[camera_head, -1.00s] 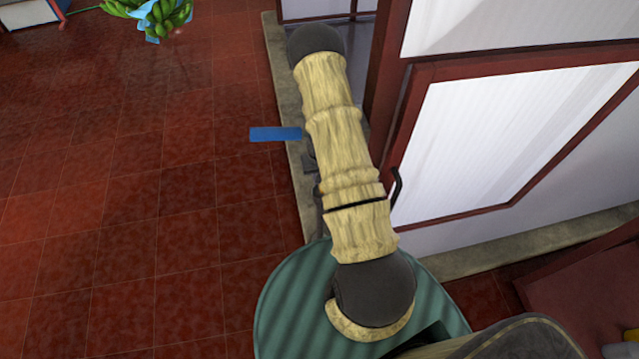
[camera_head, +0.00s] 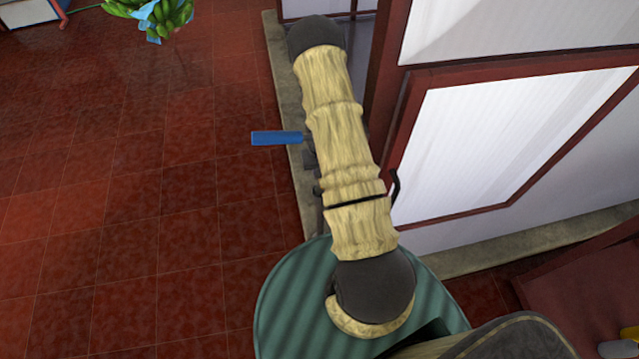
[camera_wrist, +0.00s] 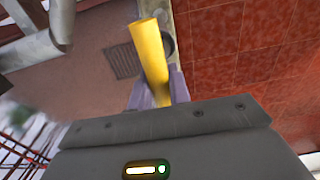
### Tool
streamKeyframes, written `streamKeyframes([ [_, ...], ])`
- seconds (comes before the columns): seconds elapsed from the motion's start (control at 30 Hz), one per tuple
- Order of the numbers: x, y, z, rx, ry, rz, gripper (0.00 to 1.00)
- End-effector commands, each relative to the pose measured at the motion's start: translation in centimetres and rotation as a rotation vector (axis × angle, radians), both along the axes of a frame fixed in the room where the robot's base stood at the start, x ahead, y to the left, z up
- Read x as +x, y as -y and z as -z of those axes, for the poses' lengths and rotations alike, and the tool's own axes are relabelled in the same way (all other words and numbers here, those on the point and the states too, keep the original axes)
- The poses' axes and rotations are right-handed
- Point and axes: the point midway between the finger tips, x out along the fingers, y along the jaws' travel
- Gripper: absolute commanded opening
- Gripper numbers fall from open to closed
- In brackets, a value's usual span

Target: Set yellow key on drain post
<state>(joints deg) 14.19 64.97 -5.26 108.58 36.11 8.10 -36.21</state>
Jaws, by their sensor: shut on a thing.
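The yellow key (camera_wrist: 149,52) is a smooth yellow rod in the wrist view. My gripper (camera_wrist: 159,86) is shut on its lower part, between two purple-grey fingers. The rod sticks out past the fingertips, leaning to the upper left. A dark round shape (camera_wrist: 169,45) shows partly behind the rod; I cannot tell whether it is the drain post. A dark drain grate (camera_wrist: 123,61) lies on the floor beside the rod. In the head view my arm hides the gripper and the key.
Grey pipes (camera_wrist: 61,20) stand at the upper left of the wrist view. A blue bar (camera_head: 277,138) sticks out left of my arm in the head view. A white red-framed panel (camera_head: 510,140) stands close on the right. Red tiled floor (camera_head: 140,190) is open on the left.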

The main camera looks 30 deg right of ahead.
Motion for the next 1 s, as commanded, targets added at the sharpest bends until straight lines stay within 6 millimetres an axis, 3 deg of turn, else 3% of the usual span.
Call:
streamKeyframes([
  [1.0,0.0,0.0,-3.0,0.0,0.001,-0.001,0.0],
])
